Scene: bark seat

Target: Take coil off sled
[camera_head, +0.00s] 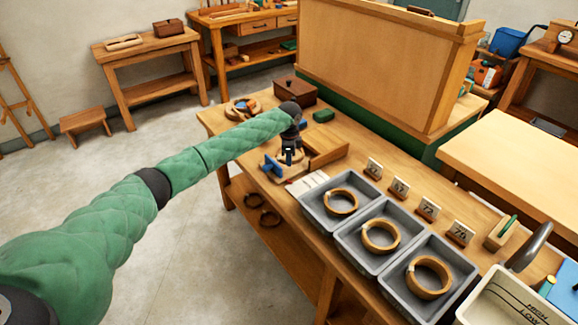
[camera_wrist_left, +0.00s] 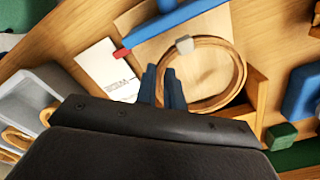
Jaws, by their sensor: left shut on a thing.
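In the left wrist view a thin brown coil (camera_wrist_left: 240,68) with a grey band lies over a pale wooden board, which I take to be the sled (camera_wrist_left: 143,16). A blue bar (camera_wrist_left: 190,12) with a red end crosses the board above the coil. My left gripper (camera_wrist_left: 161,80) is shut on the near left side of the coil. In the head view the left gripper (camera_head: 290,152) points down at the wooden fixture on the bench, and the coil there is too small and covered to make out. I cannot tell whether the coil touches the board. My right gripper is out of view.
Grey trays (camera_head: 313,213) holding wooden rings stand along the bench's front, with number cards (camera_head: 399,188) behind. A brown box (camera_head: 296,90), a green block (camera_head: 323,116) and a tall wooden panel (camera_head: 375,60) stand beyond. A white card (camera_wrist_left: 105,68) lies left of the coil.

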